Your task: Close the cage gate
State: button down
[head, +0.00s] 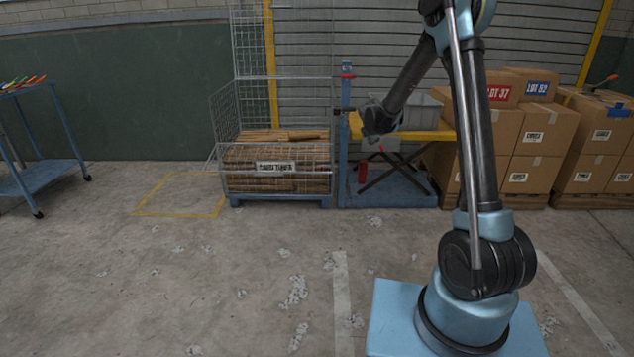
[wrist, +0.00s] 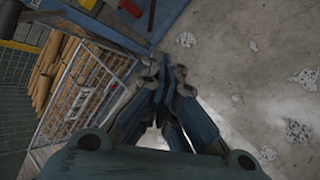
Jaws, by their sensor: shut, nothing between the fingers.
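The wire cage (head: 333,105) stands against the shutter, with brown rolls (head: 278,183) stacked in its lower part. An angled mesh panel (head: 222,120) sticks out at its left side; I cannot tell whether this is the gate or a side wall. A pale-framed mesh panel (wrist: 101,62) shows beside the rolls (wrist: 45,75) in the wrist view. My gripper (wrist: 164,76) is shut and empty, pointing toward the floor beside the cage's blue base. In the head view my gripper (head: 376,121) is right of the cage, near a blue post (head: 346,100); its fingertips are unclear there.
A yellow-topped folding table (head: 430,134) with a grey bin (head: 421,110) stands right of the post. Stacked cartons (head: 543,128) are further right. A blue cart (head: 50,178) is far left. The floor in front is clear, with yellow marking (head: 178,215) left of the cage.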

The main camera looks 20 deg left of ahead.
jog(key=w+a+f+n+t+y, duration=0.15)
jog(key=a+f+n, duration=0.55)
jog(key=a+f, duration=0.7)
jog(key=w+a+f+n+t+y, duration=0.1)
jog(key=w+a+f+n+y, duration=0.15)
jog(key=a+f+n, duration=0.8)
jog(key=w+a+f+m, duration=0.4)
jog(key=w+f, duration=0.5)
jog(key=f, duration=0.1)
jog(key=shift+n+h, duration=0.25)
jog(key=shift+h, duration=0.05)
jog(key=shift+s+r, duration=0.25)
jog(key=shift+r, duration=0.85)
jog(key=shift+s+r, duration=0.2)
jog(key=shift+r, duration=0.9)
